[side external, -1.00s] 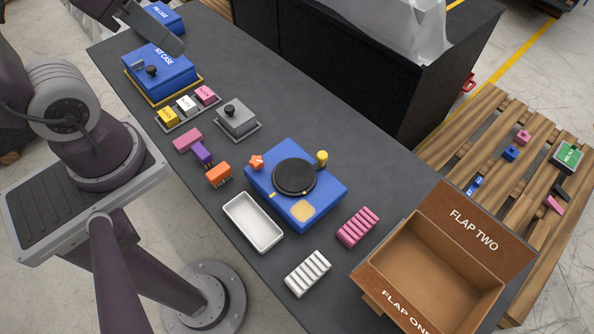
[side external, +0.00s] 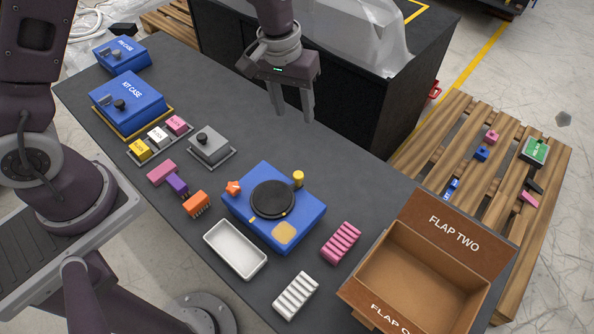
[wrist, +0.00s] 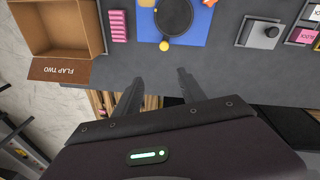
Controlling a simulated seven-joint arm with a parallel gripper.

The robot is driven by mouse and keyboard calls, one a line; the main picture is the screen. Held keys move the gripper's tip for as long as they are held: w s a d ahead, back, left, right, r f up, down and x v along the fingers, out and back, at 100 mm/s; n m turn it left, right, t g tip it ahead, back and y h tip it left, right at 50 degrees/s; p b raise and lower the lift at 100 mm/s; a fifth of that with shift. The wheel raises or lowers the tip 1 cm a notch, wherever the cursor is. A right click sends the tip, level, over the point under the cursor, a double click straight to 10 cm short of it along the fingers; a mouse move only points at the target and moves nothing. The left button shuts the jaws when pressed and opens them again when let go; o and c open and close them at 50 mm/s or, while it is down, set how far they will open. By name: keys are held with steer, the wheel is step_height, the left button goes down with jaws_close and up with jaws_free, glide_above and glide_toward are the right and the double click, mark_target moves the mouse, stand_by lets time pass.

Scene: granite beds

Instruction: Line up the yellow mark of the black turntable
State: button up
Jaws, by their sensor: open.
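The black turntable (side external: 272,199) is a round disc on a blue base (side external: 299,219). A small yellow mark shows at its near edge in the side view; its exact alignment is too small to judge. A yellow knob (side external: 298,179) stands at the base's back corner. My gripper (side external: 293,117) is open and empty, raised above the table's back edge, behind the turntable and apart from it. In the wrist view, the turntable (wrist: 173,17) is at the top, with the yellow knob (wrist: 164,46) between it and my open fingers (wrist: 160,77).
An orange star piece (side external: 233,187) sits on the base's left corner. A white tray (side external: 235,249), a pink ribbed block (side external: 341,242) and a white ribbed block (side external: 296,296) lie around it. An open cardboard box (side external: 365,293) stands at right. A grey knobbed block (side external: 209,147) is at left.

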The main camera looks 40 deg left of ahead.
mark_target(298, 175)
steer(key=shift+n+g+y, duration=0.4)
steer(key=shift+n+g, duration=0.1)
steer(key=shift+g, duration=0.2)
steer(key=f, duration=1.4)
steer(key=w+f, duration=0.1)
steer(key=f, duration=0.7)
steer(key=shift+d, duration=0.3)
jaws_close()
